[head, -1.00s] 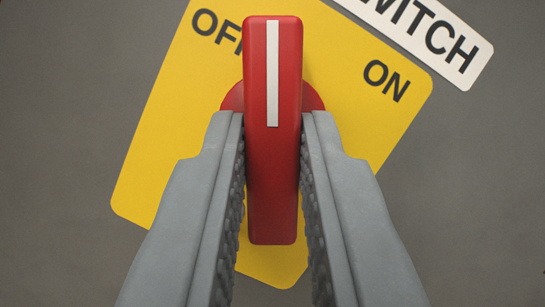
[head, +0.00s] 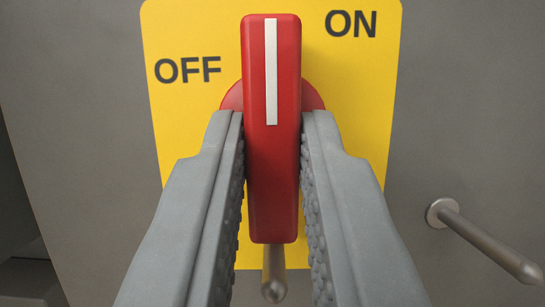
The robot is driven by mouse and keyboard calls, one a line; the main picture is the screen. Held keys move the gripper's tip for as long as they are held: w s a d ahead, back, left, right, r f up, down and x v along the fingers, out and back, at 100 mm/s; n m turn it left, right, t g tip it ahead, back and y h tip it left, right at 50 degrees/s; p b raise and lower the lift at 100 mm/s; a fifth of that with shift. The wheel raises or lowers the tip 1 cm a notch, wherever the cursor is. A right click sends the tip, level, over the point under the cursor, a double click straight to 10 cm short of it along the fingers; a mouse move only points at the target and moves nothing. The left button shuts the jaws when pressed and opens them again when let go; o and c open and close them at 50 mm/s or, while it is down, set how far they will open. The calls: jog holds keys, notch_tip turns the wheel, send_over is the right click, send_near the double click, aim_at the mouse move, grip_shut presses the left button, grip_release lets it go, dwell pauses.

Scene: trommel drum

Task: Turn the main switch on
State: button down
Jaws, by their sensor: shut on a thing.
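The main switch has a red bar handle (head: 272,190) with a white line, on a round red base. It sits on a yellow plate (head: 190,125) with OFF at the left and ON at the upper right. The white line points up in the head view, between the two words and somewhat nearer ON than OFF. My gripper (head: 272,122) is shut on the handle, with one grey finger on each side. The fingers and handle hide part of the plate and base.
A metal rod (head: 490,245) sticks out of the grey panel (head: 80,110) at the right. Another rod end (head: 273,288) shows below the handle. A dark gap lies at the lower left edge.

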dwell(0.3)
jog(key=c, duration=1.6)
grip_release()
jog(key=shift+c, duration=0.2)
jog(key=v, duration=1.7)
jog(key=shift+s+f, duration=0.15)
jog(key=shift+s, duration=0.05)
jog(key=s+d+r+n+g+y, duration=0.1)
jog(key=s+d+r+y, duration=0.1)
jog(key=s+d+r, duration=0.4)
jog(key=s+d+r+g+y, duration=0.1)
jog(key=s+d+r, duration=0.2)
jog(key=s+d, duration=0.4)
jog(key=s+d+f+g+h, duration=0.1)
jog(key=s+d, duration=0.5)
jog(key=s, duration=0.3)
jog(key=s+d+f+g+h, duration=0.1)
jog(key=s+d+g, duration=0.1)
jog(key=s+d, duration=0.4)
jog(key=s, duration=0.4)
jog(key=shift+s+d, duration=0.25)
